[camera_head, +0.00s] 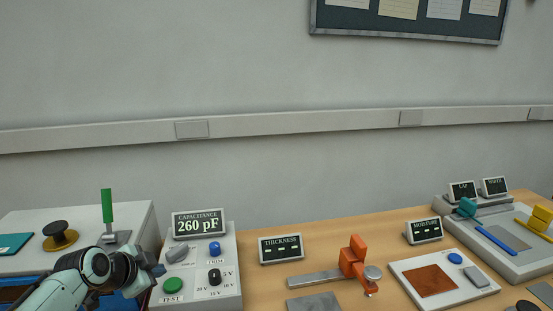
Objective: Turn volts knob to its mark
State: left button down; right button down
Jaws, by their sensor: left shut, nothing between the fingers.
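The volts knob (214,276) is a small black knob low on the grey capacitance unit (230,258), with small volt markings around its lower side. My right gripper is not in view.
The unit also carries a green TEST button (173,285), a blue button (214,248), a grey lever-like part (177,254) and a display (199,223) reading 260 pF. A green-handled lever (107,206) stands behind my left arm. An orange clamp-like gauge (354,260) stands to the right.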

aim_at(215, 278)
jog(key=k+j, duration=0.15)
jog(key=k, duration=0.3)
jog(key=k+j, duration=0.1)
jog(key=k, duration=0.35)
jog(key=k+j, duration=0.15)
jog(key=k, duration=0.3)
